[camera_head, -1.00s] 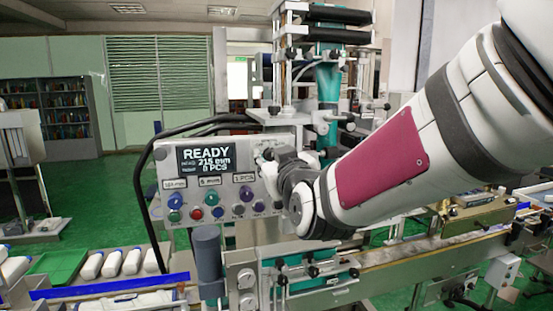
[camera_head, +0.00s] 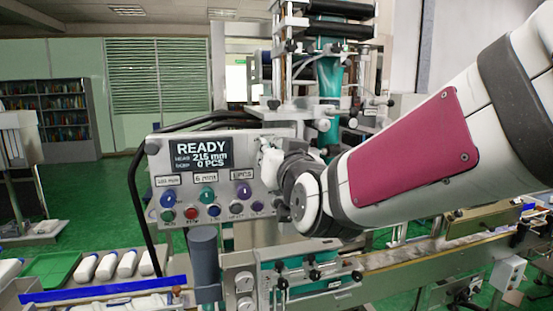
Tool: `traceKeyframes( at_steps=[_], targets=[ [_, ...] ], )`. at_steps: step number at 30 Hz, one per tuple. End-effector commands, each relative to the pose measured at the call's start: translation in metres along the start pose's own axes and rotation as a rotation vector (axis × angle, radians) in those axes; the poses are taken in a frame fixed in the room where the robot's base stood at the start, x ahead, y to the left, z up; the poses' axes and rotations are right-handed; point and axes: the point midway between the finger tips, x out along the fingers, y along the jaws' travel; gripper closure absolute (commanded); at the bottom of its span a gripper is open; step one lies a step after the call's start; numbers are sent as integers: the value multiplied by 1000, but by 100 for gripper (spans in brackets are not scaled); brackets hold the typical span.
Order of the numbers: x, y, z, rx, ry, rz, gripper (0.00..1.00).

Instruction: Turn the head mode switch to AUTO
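The control panel (camera_head: 158,152) stands in the middle left, with a dark display (camera_head: 202,154) reading READY, 215 mm and 0 PCS. Below it are a blue knob (camera_head: 167,199), a green knob (camera_head: 207,193) and a purple knob (camera_head: 243,192), with small labels above them. A row of small buttons, including a red button (camera_head: 191,213), runs along the bottom. I cannot tell which control is the head mode switch; it may be hidden behind my arm. My gripper (camera_head: 268,160) is at the panel's right part, mostly hidden by my wrist. Its opening and any contact are unclear.
White bottles (camera_head: 126,263) lie at lower left beside a blue rail (camera_head: 100,289). A conveyor (camera_head: 400,258) runs to the right. The applicator column (camera_head: 327,75) rises behind the panel.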

Motion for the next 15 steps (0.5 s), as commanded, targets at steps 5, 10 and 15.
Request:
traceKeyframes(
  at_steps=[5,10,15],
  targets=[
    [2,0,1,145,3,-2,100],
    [1,0,1,263,3,-2,100],
    [1,0,1,347,1,-2,100]
  ],
)
